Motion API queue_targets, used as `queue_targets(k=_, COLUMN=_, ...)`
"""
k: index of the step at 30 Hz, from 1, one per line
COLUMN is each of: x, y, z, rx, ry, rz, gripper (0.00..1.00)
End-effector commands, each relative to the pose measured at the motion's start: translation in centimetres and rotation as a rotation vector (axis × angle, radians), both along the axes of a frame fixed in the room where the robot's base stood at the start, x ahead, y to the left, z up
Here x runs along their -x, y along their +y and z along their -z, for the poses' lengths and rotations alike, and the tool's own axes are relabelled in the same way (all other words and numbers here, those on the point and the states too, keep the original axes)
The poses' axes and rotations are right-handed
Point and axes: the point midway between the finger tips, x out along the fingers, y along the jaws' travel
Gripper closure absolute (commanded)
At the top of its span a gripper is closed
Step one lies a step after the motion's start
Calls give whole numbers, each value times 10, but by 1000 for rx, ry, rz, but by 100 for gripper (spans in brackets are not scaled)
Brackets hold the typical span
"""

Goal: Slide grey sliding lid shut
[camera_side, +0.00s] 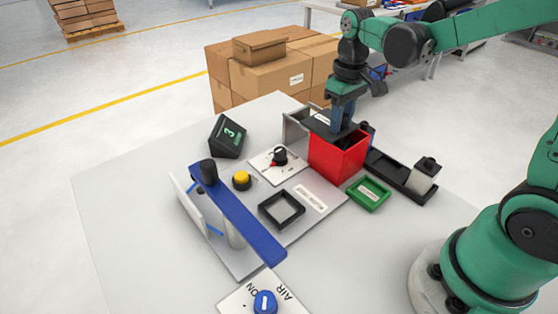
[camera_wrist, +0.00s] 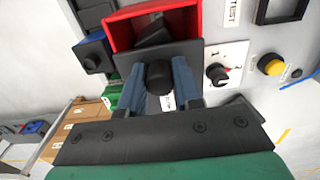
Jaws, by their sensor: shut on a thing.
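The grey sliding lid (camera_side: 319,124) is a flat dark plate at the upper left of the red box (camera_side: 338,157) in the side view. In the wrist view the lid (camera_wrist: 128,59) covers only the near edge of the red box (camera_wrist: 190,14), whose opening shows beyond it with a dark thing inside. A black knob (camera_wrist: 158,77) stands on the lid. My gripper (camera_side: 342,122) points down over the lid. In the wrist view its two blue-grey fingers (camera_wrist: 158,84) are closed on either side of the knob. The fingers hide part of the lid.
A dial plate (camera_side: 279,162), a yellow button (camera_side: 242,180) and a blue bar (camera_side: 240,218) are left of the box. A green tray (camera_side: 368,193) and a black rail with a light block (camera_side: 421,178) are to the right. Cardboard boxes (camera_side: 268,76) stand behind the table.

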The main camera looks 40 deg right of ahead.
Motion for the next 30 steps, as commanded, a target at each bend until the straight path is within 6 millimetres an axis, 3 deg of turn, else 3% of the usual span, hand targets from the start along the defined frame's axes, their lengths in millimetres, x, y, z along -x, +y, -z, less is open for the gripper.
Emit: queue_targets(k=30, x=16, y=-1, z=0, rx=3, ry=0, rz=1, gripper=90)
